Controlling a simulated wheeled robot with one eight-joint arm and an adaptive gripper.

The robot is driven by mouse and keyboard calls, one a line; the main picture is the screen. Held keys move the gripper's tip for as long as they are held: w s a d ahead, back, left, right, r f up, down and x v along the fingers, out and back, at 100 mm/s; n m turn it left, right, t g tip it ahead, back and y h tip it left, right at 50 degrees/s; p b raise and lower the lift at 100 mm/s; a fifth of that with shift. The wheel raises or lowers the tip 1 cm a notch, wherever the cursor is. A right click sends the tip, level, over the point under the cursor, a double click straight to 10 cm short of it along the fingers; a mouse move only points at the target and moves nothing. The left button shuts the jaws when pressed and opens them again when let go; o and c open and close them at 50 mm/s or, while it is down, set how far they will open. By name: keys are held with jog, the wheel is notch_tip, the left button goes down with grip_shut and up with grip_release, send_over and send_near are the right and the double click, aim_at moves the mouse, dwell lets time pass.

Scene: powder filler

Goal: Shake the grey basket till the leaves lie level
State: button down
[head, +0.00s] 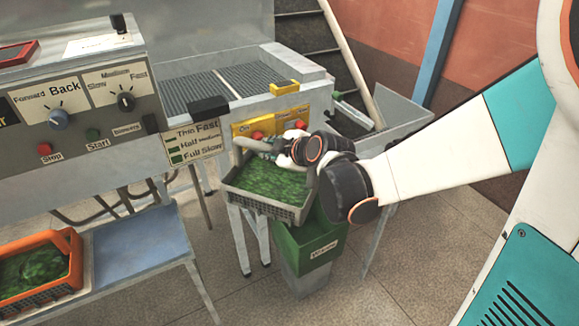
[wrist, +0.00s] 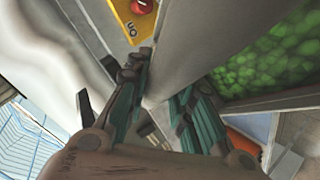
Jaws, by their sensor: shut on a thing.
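The grey basket (head: 262,207) stands on a small metal stand in the middle of the head view, below the front of the machine. Green leaves (head: 268,181) fill it to near the rim; I cannot tell how level they lie. My gripper (head: 270,148) reaches in from the right and is shut on the basket's grey handle (head: 246,144) at the back. In the wrist view the fingers (wrist: 157,92) close around a grey part, with the leaves (wrist: 268,62) at the right beyond it. The fingertips are partly hidden in the head view.
A green bin (head: 308,240) stands close to the basket's right front. An orange basket (head: 50,268) with leaves sits on a blue-topped table (head: 135,248) at the left. The machine panel with yellow plate and red buttons (head: 257,134) is just behind. Floor in front is clear.

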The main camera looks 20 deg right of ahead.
jog(key=d, duration=0.6)
dwell(0.7)
